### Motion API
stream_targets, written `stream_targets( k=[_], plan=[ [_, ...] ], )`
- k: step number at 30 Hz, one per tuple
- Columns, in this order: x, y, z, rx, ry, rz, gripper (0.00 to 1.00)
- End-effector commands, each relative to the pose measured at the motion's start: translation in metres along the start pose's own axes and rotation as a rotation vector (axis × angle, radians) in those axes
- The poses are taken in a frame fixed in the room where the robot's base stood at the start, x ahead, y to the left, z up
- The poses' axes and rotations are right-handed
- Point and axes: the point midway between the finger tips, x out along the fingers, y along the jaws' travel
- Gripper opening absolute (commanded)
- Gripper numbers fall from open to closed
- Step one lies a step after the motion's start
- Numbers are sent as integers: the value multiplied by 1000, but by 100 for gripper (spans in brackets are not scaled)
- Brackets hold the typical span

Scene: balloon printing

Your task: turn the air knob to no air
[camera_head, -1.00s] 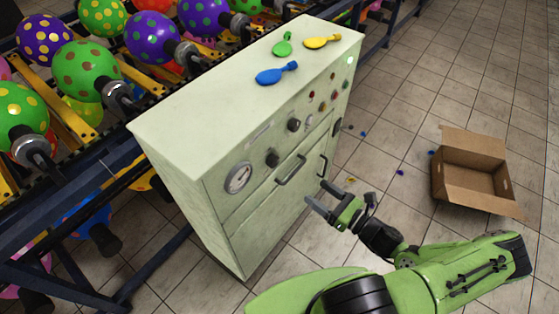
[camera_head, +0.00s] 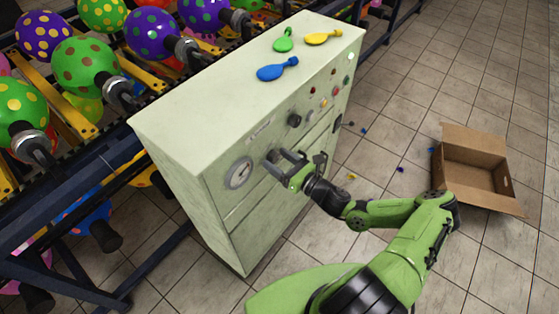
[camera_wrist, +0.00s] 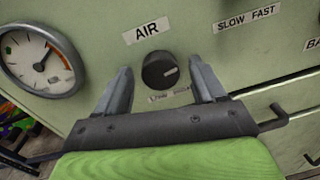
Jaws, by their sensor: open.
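The air knob (camera_wrist: 160,70) is a round black knob with a pale pointer mark, under the "AIR" label (camera_wrist: 147,29) on the green cabinet's front. In the wrist view the pointer aims to the right and slightly up. A smaller label (camera_wrist: 168,96) below the knob is partly hidden and unreadable. My gripper (camera_wrist: 162,80) is open, with one finger on each side of the knob in the wrist view. I cannot tell whether the fingers touch it. In the head view my gripper (camera_head: 279,158) is at the cabinet front and largely hides this knob.
A pressure gauge (camera_wrist: 40,60) is left of the knob. Another black knob (camera_head: 294,120) sits to the right in the head view. Flat balloons (camera_head: 278,69) lie on the cabinet top (camera_head: 215,85). An open cardboard box (camera_head: 470,180) stands on the floor at right.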

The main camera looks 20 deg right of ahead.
Motion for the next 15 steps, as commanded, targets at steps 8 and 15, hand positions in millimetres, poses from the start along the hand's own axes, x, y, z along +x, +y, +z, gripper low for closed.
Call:
stream_targets(
  k=[8,15],
  plan=[
    [0,0,0,-1,0,0,39],
    [-1,0,0,-1,0,0,13]
  ],
)
